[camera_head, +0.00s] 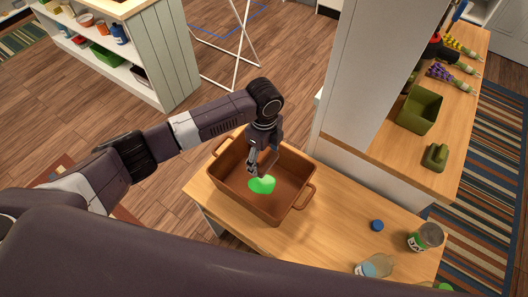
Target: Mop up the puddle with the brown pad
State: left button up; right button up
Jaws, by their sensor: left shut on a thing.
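The bright green puddle (262,185) lies on the floor of a brown bin with two side handles (286,209), which stands on a wooden table. My left gripper (256,170) reaches down into the bin from above, just over the far edge of the puddle. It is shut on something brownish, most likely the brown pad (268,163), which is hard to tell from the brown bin. I cannot tell whether the pad touches the puddle. My right gripper is not in view.
On the table (330,240) are a blue cap (377,225), a can (425,237) and a jar (376,265). A counter on the right holds a green container (418,111) and a small green object (435,156).

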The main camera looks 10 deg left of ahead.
pick_arm(q)
notch_tip(320, 180, down, 11)
jog(key=b, duration=0.9)
jog(key=shift+w+b, duration=0.1)
jog(key=shift+b, duration=0.3)
jog(key=shift+f+b, duration=0.55)
jog(key=shift+f, duration=1.25)
jog(key=shift+f+b, duration=0.35)
jog(key=shift+f, duration=0.2)
jog(key=shift+a, duration=0.15)
jog(key=shift+w+a, duration=0.1)
jog(key=shift+a, duration=0.05)
jog(key=shift+w+a+p, duration=0.15)
jog(key=shift+w+a, duration=0.1)
jog(key=shift+a, duration=0.35)
jog(key=shift+w+a+p, duration=0.15)
jog(key=shift+w+a, duration=0.1)
jog(key=shift+a, duration=0.3)
